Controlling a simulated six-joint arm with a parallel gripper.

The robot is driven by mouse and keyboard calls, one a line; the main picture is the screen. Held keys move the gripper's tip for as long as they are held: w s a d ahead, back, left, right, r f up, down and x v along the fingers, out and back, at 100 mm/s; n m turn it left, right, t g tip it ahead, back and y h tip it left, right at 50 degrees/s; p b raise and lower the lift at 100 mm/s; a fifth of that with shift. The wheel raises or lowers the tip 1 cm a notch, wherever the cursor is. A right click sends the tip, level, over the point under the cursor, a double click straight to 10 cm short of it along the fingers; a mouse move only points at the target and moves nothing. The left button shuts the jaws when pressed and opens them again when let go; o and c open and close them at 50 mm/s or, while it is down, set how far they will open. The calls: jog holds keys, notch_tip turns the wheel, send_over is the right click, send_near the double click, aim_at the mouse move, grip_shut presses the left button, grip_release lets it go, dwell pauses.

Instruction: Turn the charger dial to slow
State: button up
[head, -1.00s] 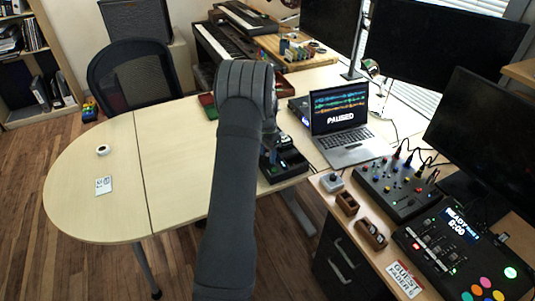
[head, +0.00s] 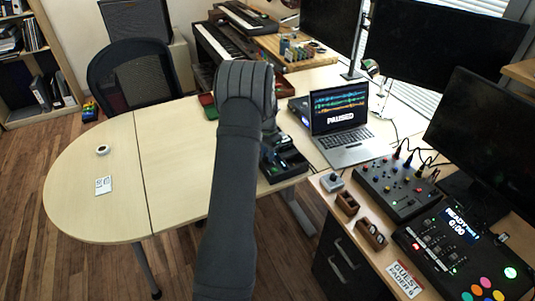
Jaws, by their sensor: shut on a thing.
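The charger (head: 288,166) is a black box at the near edge of the desk, just right of my forearm in the head view. My gripper (head: 267,153) is down at the charger's left side, mostly hidden behind my own wrist and forearm. It is shut on what appears to be the charger dial. The dial and its markings are hidden, so its setting cannot be read.
A laptop (head: 341,122) reading PAUSED stands right of the charger. A mixer (head: 398,188) and a control panel (head: 452,243) are on the right-hand desk.

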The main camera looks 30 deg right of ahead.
jog(key=n, duration=0.8)
jog(key=shift+n, duration=0.4)
dwell(0.4)
jog(key=o, duration=1)
notch_tip(320, 180, up, 17)
jog(key=shift+a+r, duration=0.2)
